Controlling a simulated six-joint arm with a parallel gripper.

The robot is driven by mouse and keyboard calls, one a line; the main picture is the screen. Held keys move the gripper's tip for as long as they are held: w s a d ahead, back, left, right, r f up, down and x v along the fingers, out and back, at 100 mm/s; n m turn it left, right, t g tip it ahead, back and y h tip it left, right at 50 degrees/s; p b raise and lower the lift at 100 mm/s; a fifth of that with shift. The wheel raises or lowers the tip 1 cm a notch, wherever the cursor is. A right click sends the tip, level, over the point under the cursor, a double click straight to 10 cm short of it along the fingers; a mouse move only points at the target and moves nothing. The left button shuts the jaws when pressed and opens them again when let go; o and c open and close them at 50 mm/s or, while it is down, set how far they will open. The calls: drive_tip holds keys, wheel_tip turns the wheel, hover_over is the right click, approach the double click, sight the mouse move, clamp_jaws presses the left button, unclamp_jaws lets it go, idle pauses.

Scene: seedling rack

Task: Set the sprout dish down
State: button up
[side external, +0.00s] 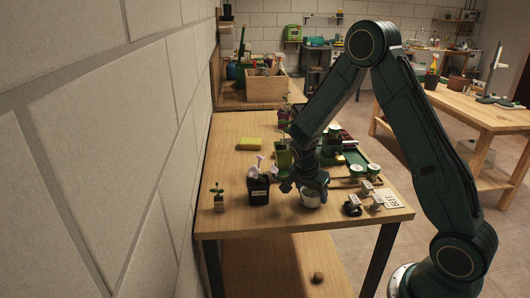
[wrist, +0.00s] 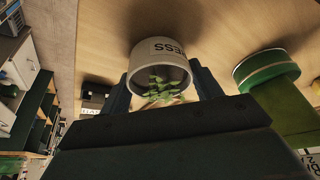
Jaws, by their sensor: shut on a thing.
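The sprout dish (wrist: 160,62) is a pale round cup with dark lettering ending in "ESS" and green sprouts inside. My gripper (wrist: 163,88) is shut on it, with one dark finger on each side of its wall. In the side external view the dish (side external: 310,198) shows as a small pale cup under my gripper (side external: 311,182), near the front of the wooden table (side external: 285,215). My gripper hides its upper part. I cannot tell whether its base touches the tabletop.
A black pot of tools (side external: 259,191) stands just left, and a small seedling block (side external: 219,203) farther left. Green-and-white pots (side external: 373,171), small blocks (side external: 352,207) and a lettered card (side external: 393,200) are to the right. A yellow sponge (side external: 249,144) lies behind.

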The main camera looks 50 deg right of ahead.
drive_tip(key=shift+f, duration=0.35)
drive_tip(key=o, duration=1)
drive_tip(key=shift+o, duration=0.2)
drive_tip(key=shift+r, duration=0.1)
drive_tip(key=v, duration=1.2)
drive_tip(key=shift+a+r, duration=0.1)
drive_tip(key=shift+r, duration=0.05)
